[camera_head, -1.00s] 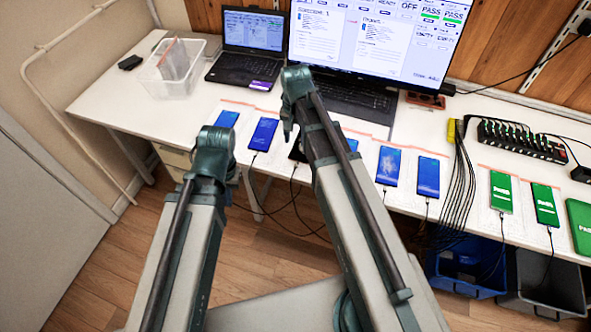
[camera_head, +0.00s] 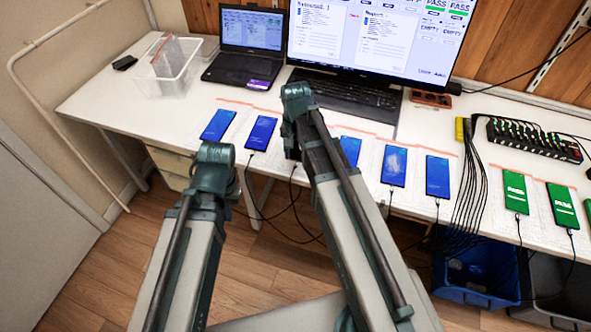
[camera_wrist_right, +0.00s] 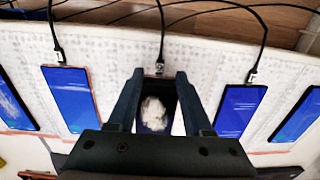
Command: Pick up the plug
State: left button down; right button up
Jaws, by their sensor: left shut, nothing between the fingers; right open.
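A black cable's plug (camera_wrist_right: 159,67) sits at the near edge of a phone with a white patch (camera_wrist_right: 155,105) on its screen. My right gripper (camera_wrist_right: 160,85) is open, its fingers on either side of this phone, the plug near their tips; I cannot tell their height above it. In the head view my right gripper is mostly hidden behind its arm, which covers this phone. My left gripper (camera_head: 222,187) is largely hidden behind its wrist, shut and empty, off the table's front edge. Neighbouring phones (camera_wrist_right: 70,95) (camera_wrist_right: 240,108) have plugs (camera_wrist_right: 60,57) (camera_wrist_right: 252,75) too.
Blue-screened phones (camera_head: 261,133) line the white table (camera_head: 125,98), with green ones (camera_head: 515,190) to the right. A clear bin (camera_head: 168,80), laptop (camera_head: 243,68), monitor (camera_head: 375,35) and multi-port hub (camera_head: 530,140) stand behind. Cables hang over the front edge; a blue crate (camera_head: 475,275) is below.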

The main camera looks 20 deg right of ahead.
aim_at(296, 165)
pick_arm(q)
jog(key=shift+f+b, duration=0.85)
jog(key=shift+f, duration=0.5)
pick_arm(e)
jog(key=shift+f, duration=1.35)
pick_arm(q)
jog(key=shift+f+b, duration=0.25)
jog(key=shift+b, duration=0.05)
pick_arm(e)
jog(key=shift+f, duration=0.3)
grip_shut()
